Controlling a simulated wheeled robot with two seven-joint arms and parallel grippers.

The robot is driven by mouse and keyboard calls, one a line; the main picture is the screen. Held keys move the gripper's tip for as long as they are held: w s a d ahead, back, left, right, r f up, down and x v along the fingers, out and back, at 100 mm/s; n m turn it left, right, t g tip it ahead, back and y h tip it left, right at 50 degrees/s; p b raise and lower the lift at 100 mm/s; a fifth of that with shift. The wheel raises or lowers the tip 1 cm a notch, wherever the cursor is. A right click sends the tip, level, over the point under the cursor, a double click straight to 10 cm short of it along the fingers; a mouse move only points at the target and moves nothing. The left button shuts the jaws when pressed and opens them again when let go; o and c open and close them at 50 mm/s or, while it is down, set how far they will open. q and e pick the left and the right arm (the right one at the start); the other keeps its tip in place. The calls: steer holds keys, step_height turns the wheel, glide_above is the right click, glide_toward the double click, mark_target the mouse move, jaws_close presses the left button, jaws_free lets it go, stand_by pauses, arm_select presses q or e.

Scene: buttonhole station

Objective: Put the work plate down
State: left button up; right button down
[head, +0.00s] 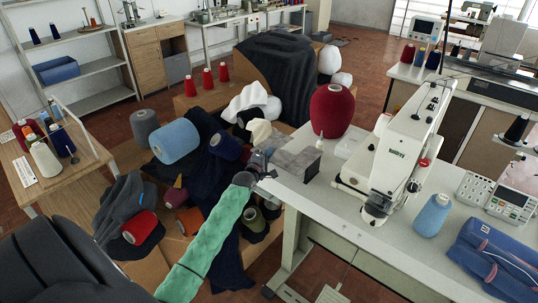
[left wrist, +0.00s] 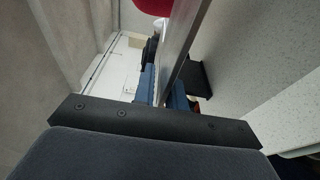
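In the left wrist view the plate (left wrist: 183,42) shows nearly edge-on as a thin grey strip running up from my gripper. My left gripper (head: 264,164), at the end of the green-sleeved arm, is at the plate's left side and appears shut on it. The fingertips are small and partly hidden. I cannot tell whether the plate touches the tabletop. My right gripper is in neither view.
On the white table (head: 330,205) stand a big red thread cone (head: 332,110), a white sewing machine (head: 395,150), a blue cone (head: 432,215) and folded blue cloth (head: 497,262). Left of the table is a heap of dark cloth and several cones. Bare tabletop lies in front of the machine.

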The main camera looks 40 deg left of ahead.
arm_select(q)
steer(key=shift+o, duration=0.9)
